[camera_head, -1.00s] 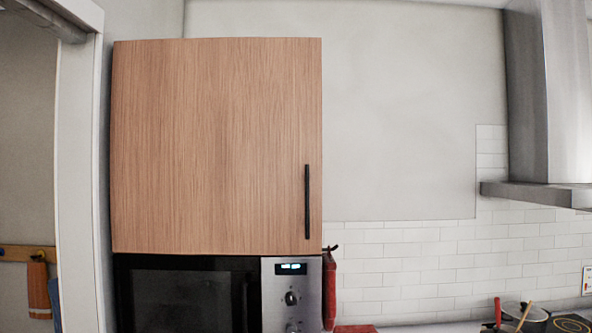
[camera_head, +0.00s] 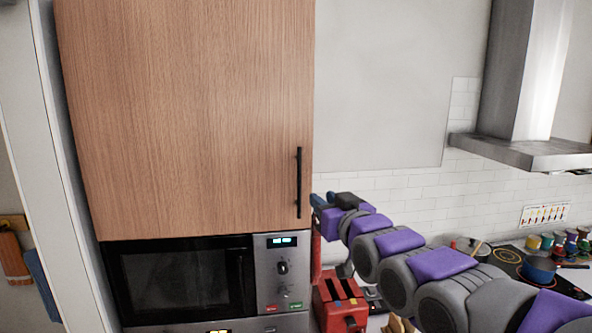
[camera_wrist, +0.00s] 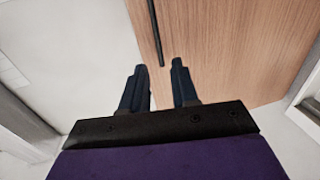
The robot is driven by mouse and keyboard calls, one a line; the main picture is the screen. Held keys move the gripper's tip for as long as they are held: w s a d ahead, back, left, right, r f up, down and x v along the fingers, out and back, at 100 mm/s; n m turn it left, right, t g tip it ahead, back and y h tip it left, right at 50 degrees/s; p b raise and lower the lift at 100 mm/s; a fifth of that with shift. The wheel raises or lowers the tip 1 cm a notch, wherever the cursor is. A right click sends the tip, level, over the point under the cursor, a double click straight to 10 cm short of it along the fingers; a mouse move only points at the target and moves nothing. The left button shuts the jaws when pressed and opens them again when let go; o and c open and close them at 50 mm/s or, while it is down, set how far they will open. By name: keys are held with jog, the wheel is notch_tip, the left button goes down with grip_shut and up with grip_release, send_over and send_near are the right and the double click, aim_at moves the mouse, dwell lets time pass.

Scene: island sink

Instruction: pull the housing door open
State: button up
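The housing door (camera_head: 190,110) is a tall wooden panel above the microwave, and it is closed. Its black vertical bar handle (camera_head: 299,183) is near the right edge, at the lower part. My gripper (camera_head: 318,198) is just right of the handle's lower end in the head view. In the wrist view my gripper (camera_wrist: 157,72) has its two dark blue fingers apart with nothing between them. The handle (camera_wrist: 155,32) shows just beyond the fingertips, roughly in line with the gap. The door (camera_wrist: 225,45) fills the upper right there.
A microwave (camera_head: 180,280) is built in below the door. A red toaster (camera_head: 340,303) stands on the counter under my arm. A cooker hood (camera_head: 525,80) and a hob with a blue pot (camera_head: 539,269) are at the right. The wall right of the door is bare.

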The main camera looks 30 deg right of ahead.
jog(key=p, duration=0.1)
send_near(300, 179)
jog(key=w, duration=0.3)
jog(key=w+p, duration=0.1)
jog(key=w, duration=0.2)
jog(key=w+p, duration=0.1)
jog(key=w, duration=0.2)
jog(key=shift+w+d+r, duration=0.15)
jog(key=shift+w+d, duration=0.05)
jog(key=shift+d, duration=0.15)
jog(key=shift+w+d+p, duration=0.3)
jog(key=shift+w+d, duration=0.05)
jog(key=shift+w, duration=0.25)
jog(key=shift+a, duration=0.25)
jog(key=shift+c, duration=0.3)
grip_shut()
